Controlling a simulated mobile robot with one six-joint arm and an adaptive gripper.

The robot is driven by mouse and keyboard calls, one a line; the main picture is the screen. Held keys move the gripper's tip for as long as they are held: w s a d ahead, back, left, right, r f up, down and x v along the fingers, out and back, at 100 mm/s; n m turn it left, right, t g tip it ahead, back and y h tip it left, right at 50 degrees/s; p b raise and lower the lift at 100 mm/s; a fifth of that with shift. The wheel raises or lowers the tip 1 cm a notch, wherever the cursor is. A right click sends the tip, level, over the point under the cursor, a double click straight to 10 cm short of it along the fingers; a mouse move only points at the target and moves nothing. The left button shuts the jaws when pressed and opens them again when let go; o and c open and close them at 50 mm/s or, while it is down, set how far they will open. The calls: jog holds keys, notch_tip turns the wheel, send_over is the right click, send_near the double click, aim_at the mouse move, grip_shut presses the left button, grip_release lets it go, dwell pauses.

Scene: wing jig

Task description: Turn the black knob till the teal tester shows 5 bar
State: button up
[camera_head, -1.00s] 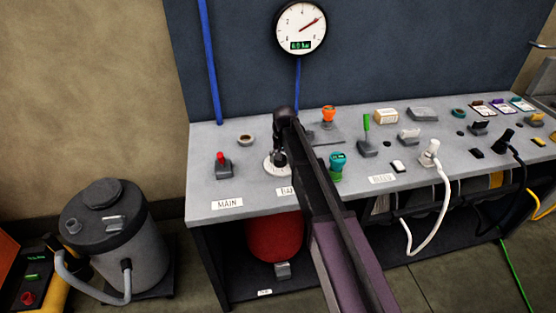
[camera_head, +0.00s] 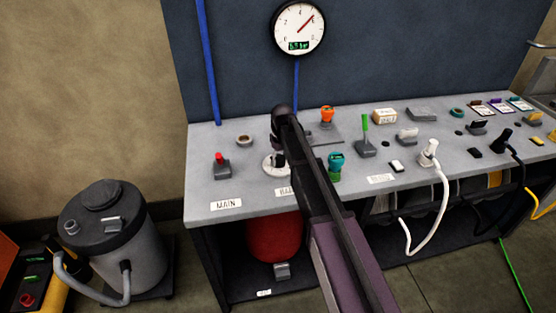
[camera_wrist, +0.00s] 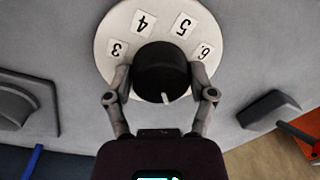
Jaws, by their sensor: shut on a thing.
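The black knob (camera_wrist: 158,62) stands on a round white dial plate (camera_wrist: 108,47) marked 3, 4, 5 and 6. My gripper (camera_wrist: 160,78) has one finger on each side of the knob and is shut on it. A pale mark on the knob's rim points towards the gripper's body in the wrist view. In the head view my arm hides most of the knob, and part of the dial plate (camera_head: 269,167) shows beside my gripper (camera_head: 278,153). The teal tester (camera_head: 336,167) stands on the bench right of my arm; its reading is too small to make out.
A round gauge (camera_head: 299,27) on the wall has a red needle pointing up-right and a green readout, blurred. A red-topped switch (camera_head: 221,166) is left of the dial. An orange-topped device (camera_head: 327,115) and a green lever (camera_head: 366,132) stand further right on the grey bench (camera_head: 240,193).

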jog(key=shift+w+a+n, duration=0.1)
jog(key=shift+w+n, duration=0.1)
jog(key=shift+n, duration=0.2)
jog(key=o, duration=1.1)
jog(key=shift+c, duration=0.2)
jog(key=shift+s, duration=0.1)
jog(key=shift+s, duration=0.1)
jog(key=shift+s+d, duration=0.2)
jog(key=shift+d, duration=0.15)
jog(key=s+d+m, duration=0.1)
jog(key=s+d, duration=0.3)
jog(key=s+d+m, duration=0.2)
jog(key=s+d, duration=0.2)
jog(key=s+d+m, duration=0.2)
jog(key=s+d, duration=0.2)
jog(key=d, duration=0.1)
jog(key=shift+s, duration=0.35)
jog(key=s+d+m, duration=0.5)
jog(key=s+d, duration=0.3)
jog(key=s, duration=0.4)
jog(key=shift+s+d+t+h, duration=0.25)
jog(key=shift+d+t+h, duration=0.05)
jog(key=shift+d, duration=0.05)
